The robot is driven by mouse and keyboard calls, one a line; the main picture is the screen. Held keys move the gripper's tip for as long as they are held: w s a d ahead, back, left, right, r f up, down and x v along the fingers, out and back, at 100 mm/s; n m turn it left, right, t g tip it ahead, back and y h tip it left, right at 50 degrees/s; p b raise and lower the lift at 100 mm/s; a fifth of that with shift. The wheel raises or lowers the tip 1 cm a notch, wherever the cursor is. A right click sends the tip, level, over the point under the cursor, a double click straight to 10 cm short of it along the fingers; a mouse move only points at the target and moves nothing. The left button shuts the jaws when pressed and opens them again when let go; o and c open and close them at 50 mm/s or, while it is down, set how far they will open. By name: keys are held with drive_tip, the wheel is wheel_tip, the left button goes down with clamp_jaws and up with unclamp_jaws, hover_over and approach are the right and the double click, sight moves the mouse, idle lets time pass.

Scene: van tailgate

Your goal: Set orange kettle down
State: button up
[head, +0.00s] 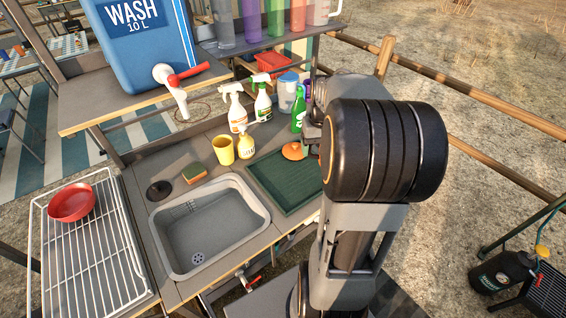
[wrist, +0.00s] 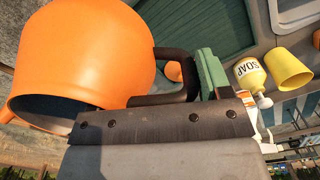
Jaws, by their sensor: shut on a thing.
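The orange kettle (wrist: 85,50) fills the left of the wrist view, with its dark round opening (wrist: 55,108) showing and no lid on it. My gripper (wrist: 195,92) is shut on the kettle's black handle (wrist: 172,78). In the head view my arm hides the kettle and most of the gripper. A green draining mat (head: 275,183) lies right of the sink; it also shows behind the kettle in the wrist view (wrist: 205,25). A small orange round piece, perhaps a lid (head: 294,150), lies at the mat's far edge. I cannot tell the kettle's height above the counter.
The sink (head: 210,225) is empty. A yellow cup (head: 223,150), soap bottle (head: 245,146), sponge (head: 194,172), spray bottles (head: 236,108) and a green bottle (head: 298,108) stand behind. A red bowl (head: 71,202) sits on the wire rack (head: 95,255) at left. The mat's visible middle is clear.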

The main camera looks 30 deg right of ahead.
drive_tip(key=w+a+f+p, duration=0.1)
drive_tip(key=w+a+f, duration=0.2)
drive_tip(key=f, duration=0.1)
drive_tip(key=w+a+f+p, duration=0.1)
drive_tip(key=w+a+f, duration=0.2)
drive_tip(key=a+f, duration=0.1)
drive_tip(key=w+a+f, duration=0.3)
drive_tip(key=a+f, duration=0.1)
drive_tip(key=shift+p, duration=0.4)
drive_tip(key=shift+f, duration=0.3)
drive_tip(key=shift+s+f, duration=0.1)
drive_tip(key=shift+f, duration=0.1)
drive_tip(key=o, duration=1.4)
